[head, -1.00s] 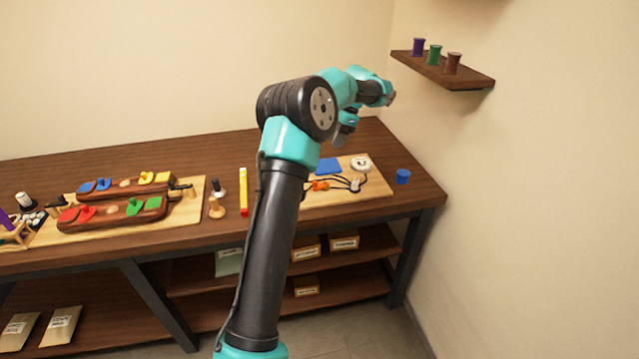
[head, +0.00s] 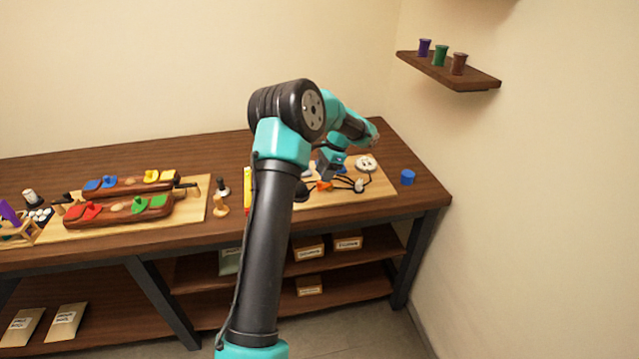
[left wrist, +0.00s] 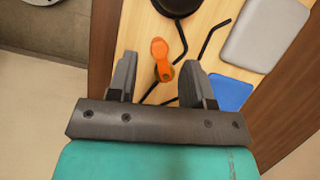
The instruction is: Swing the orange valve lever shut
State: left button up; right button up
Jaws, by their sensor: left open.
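The orange valve lever (head: 324,186) is on the light wooden board at the right part of the bench. In the left wrist view the orange lever (left wrist: 160,52) shows between and just beyond my open fingers, with a round head and a narrower body, and dark rods beside it. My left gripper (head: 325,172) hangs above and close to the lever, its fingers pointing down. In the left wrist view the left gripper (left wrist: 158,85) is open and empty, one finger on each side of the lever. I cannot tell whether either finger touches it. My right gripper is not in view.
A blue pad (left wrist: 230,92) and a grey pad (left wrist: 264,32) lie beside the lever. A white round part (head: 366,164) and a blue cup (head: 407,177) stand to the right. A yellow-and-red bar (head: 247,190) lies left. A wall shelf (head: 447,72) holds spools above.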

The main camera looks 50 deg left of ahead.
aim_at(320, 183)
pick_arm(q)
jog(key=shift+x, duration=2.25)
grip_shut()
jog(key=shift+d+n, duration=0.2)
jog(key=shift+n, duration=0.2)
jog(key=n, duration=0.1)
jog(key=d+n+h, duration=0.1)
jog(key=n, duration=0.1)
jog(key=d+n+h, duration=0.1)
jog(key=n, duration=0.1)
jog(key=shift+w, duration=0.25)
jog(key=n, duration=0.1)
jog(key=d+n+h, duration=0.1)
jog(key=shift+w+n, duration=0.35)
jog(key=shift+n, duration=0.05)
jog(key=shift+w+d+n+t+h, duration=0.2)
jog(key=shift+w+n+h, duration=0.15)
jog(key=shift+n, duration=0.5)
jog(key=shift+w+d+n+t+h, duration=0.1)
jog(key=shift+w+d+n+h, duration=0.1)
jog(key=shift+n+h, duration=0.45)
